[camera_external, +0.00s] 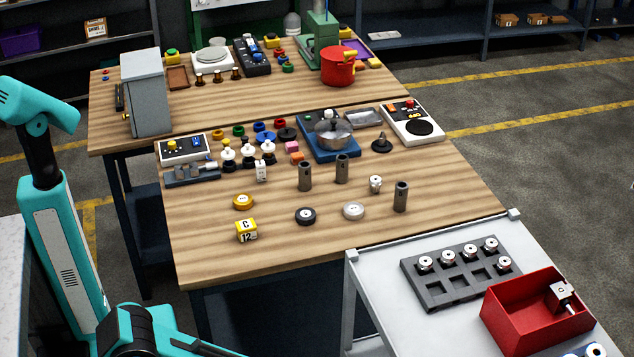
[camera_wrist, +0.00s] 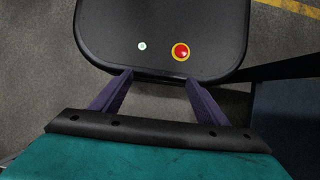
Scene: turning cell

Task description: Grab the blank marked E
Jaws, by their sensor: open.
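Three dark grey upright cylinders that look like blanks stand on the front wooden table in the external view: a left one (camera_external: 305,176), a middle one (camera_external: 342,168) and a right one (camera_external: 401,196). Their markings are too small to read, so I cannot tell which is E. My gripper (camera_wrist: 158,78) is open and empty in the wrist view, its two purple fingers spread apart. It points at a dark rounded panel with a red button, with no blank in that view. In the external view my arm is at the left, away from the cylinders, and my gripper is not discernible.
A yellow block marked C (camera_external: 246,230) and several discs lie at the table's front. A pot (camera_external: 333,133) stands behind the cylinders. A grey cabinet (camera_external: 146,92) stands at the back left. A red bin (camera_external: 537,311) and a grey holder (camera_external: 462,273) are on the right-hand table.

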